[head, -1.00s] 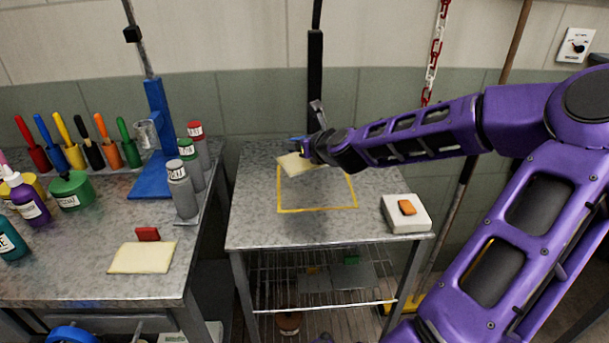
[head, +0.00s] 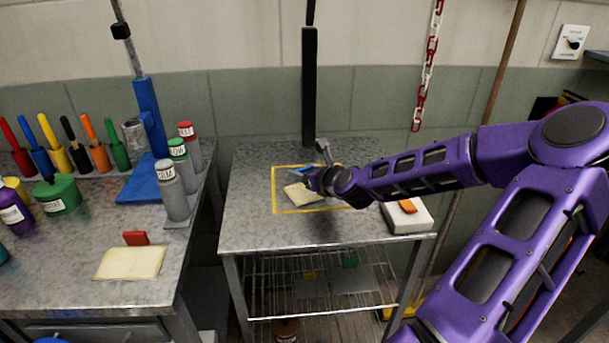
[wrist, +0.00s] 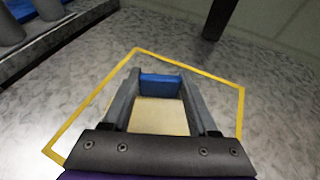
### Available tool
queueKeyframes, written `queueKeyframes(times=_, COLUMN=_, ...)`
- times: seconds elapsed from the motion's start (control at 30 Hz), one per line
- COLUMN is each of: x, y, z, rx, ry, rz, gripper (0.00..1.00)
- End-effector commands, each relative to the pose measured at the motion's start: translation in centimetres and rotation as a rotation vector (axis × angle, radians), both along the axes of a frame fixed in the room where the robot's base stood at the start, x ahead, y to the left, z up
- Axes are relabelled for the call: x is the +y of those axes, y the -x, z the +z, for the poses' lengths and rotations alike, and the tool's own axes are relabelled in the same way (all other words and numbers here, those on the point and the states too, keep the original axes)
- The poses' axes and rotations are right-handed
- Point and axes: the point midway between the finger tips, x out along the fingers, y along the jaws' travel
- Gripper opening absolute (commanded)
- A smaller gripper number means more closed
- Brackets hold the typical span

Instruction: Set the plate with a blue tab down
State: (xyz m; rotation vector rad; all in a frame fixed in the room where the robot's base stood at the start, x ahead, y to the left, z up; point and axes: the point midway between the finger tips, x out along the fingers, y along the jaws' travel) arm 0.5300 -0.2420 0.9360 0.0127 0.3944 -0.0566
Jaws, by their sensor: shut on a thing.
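The cream plate (head: 303,194) with a blue tab (wrist: 160,86) is held at my gripper (head: 308,176). In the wrist view the two fingers stand either side of the blue tab, shut on it, and the plate (wrist: 158,116) shows below the tab between them. The plate is over the area inside the yellow outline (head: 290,211) on the metal table (head: 250,235). The outline (wrist: 87,102) surrounds the plate in the wrist view. I cannot tell whether the plate touches the table top. My gripper hides part of the plate.
A white box with an orange top (head: 408,214) stands right of the outline. On the left bench lies another cream plate with a red tab (head: 136,238). Labelled bottles (head: 173,190) stand at that bench's right edge. The table's front and left are clear.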

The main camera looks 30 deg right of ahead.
Motion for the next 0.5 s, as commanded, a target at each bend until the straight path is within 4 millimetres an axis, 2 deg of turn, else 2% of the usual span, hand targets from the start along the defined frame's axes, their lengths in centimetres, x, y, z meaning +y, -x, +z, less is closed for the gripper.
queueKeyframes(times=0.33, x=-0.01, y=-0.03, z=-0.35, rx=-0.001, ry=-0.001, rz=0.000, gripper=0.00)
queueKeyframes(times=0.37, x=-0.02, y=-0.02, z=-0.32, rx=-0.001, ry=0.000, rz=0.000, gripper=0.63)
queueKeyframes(times=0.5, x=-0.03, y=-0.01, z=-0.29, rx=-0.001, ry=0.000, rz=-0.001, gripper=0.88)
